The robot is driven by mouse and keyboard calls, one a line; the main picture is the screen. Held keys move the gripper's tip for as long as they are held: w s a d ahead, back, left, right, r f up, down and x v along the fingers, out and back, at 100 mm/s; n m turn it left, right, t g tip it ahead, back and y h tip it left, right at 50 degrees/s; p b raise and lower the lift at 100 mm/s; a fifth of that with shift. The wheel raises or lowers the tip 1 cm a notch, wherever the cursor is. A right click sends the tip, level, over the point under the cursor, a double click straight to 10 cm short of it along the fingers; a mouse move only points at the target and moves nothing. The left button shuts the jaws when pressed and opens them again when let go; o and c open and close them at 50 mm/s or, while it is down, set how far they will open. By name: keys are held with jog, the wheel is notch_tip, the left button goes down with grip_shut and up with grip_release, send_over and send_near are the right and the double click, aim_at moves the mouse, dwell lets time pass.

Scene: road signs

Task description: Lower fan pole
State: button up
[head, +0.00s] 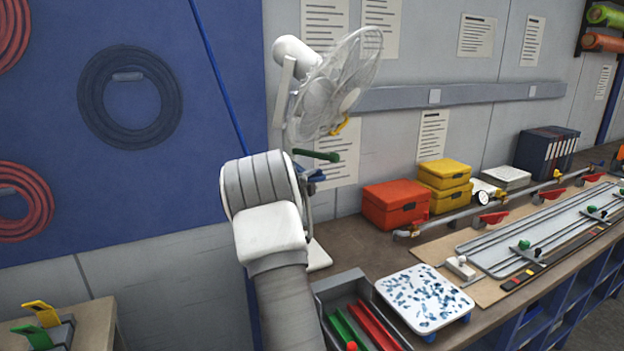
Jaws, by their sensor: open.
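The fan (340,85) stands on the bench against the wall, with a white wire cage, a white motor housing and a yellow part on its front. Its white pole (284,90) shows below the motor; lower down it is hidden behind my arm. A green handle (318,156) sticks out to the right at mid height, with a small blue part just under it. Part of the white base shows right of my arm. My arm's grey and white links stand in front of the pole. My gripper's fingers do not show, so I cannot see whether they touch anything.
A grey tray (322,290) with red and green parts and a white speckled board (425,299) lie at the bench front. A red box (396,204) and yellow boxes (445,179) stand behind. Rails lie farther right. A blue cord hangs left of the fan.

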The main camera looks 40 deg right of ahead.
jog(key=shift+w+d, duration=0.1)
jog(key=shift+d, duration=0.1)
grip_shut()
dwell(1.4)
